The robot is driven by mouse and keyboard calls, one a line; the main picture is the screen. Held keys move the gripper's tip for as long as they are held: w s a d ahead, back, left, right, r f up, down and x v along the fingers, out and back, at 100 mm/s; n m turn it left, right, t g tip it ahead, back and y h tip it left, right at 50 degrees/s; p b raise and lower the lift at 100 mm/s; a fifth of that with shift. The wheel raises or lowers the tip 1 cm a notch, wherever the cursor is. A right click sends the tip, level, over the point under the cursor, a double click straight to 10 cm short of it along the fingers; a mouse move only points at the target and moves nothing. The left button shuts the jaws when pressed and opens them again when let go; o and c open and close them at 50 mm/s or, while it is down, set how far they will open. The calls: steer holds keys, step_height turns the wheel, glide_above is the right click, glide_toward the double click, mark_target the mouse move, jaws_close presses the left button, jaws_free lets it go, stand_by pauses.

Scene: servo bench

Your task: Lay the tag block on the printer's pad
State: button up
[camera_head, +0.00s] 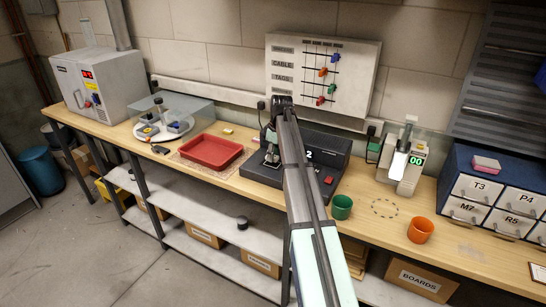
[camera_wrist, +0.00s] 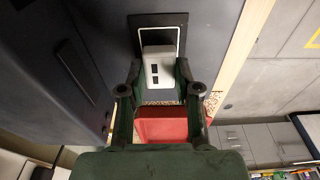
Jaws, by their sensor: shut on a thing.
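The tag block (camera_wrist: 155,68) is a pale grey-white block with small dark squares, seen in the wrist view between my fingertips. My gripper (camera_wrist: 158,76) is shut on it. The printer's pad (camera_wrist: 160,36) is a black square with a thin white outline, just beyond the block's far end in the picture. The block overlaps the outline's near part; I cannot tell whether it touches the pad. The printer (camera_head: 326,164) is a dark machine with a lit "2" and a red button. In the head view my gripper (camera_head: 271,154) is over its left part; my arm hides some of it.
A red tray (camera_head: 211,152) lies left of the printer; it also shows in the wrist view (camera_wrist: 172,125). A green cup (camera_head: 341,207) and an orange cup (camera_head: 420,230) stand to the right. A scale-like device (camera_head: 402,170) and a drawer cabinet (camera_head: 495,190) stand farther right.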

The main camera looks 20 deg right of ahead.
mark_target(277, 158)
steer(key=shift+f, duration=0.9)
steer(key=shift+f, duration=0.15)
steer(key=o, duration=0.8)
steer(key=shift+o, duration=0.2)
step_height(277, 158, up, 12)
steer(key=s+d+b, duration=0.1)
steer(key=b, duration=0.1)
steer(key=shift+s, duration=0.2)
